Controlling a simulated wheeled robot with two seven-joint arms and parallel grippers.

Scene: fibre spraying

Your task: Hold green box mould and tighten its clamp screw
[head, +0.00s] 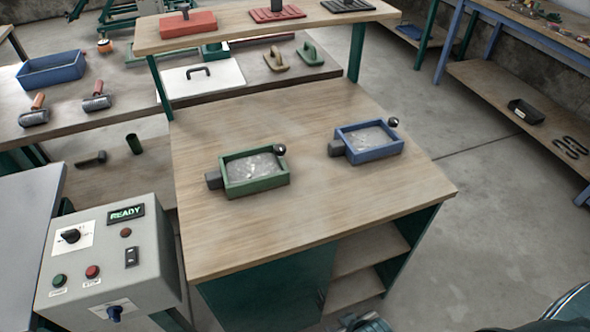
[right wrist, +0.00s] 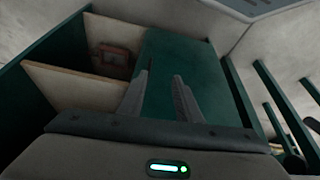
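The green box mould (head: 256,174) sits on the wooden bench top, filled with a pale, rough material. A grey block (head: 213,180) is at its left end and a dark round knob (head: 279,149), which looks like its clamp screw, is at its far right corner. My right gripper (right wrist: 160,76) shows in the right wrist view with two fingers apart and nothing between them, in front of the green cabinet below the bench top. In the head view only a small part of it shows at the bottom edge. My left gripper is not in view.
A similar blue box mould (head: 372,153) stands to the right on the bench top (head: 310,215). A control box (head: 110,250) with a READY display stands at lower left. A raised shelf (head: 225,32) runs along the back. The front of the bench top is clear.

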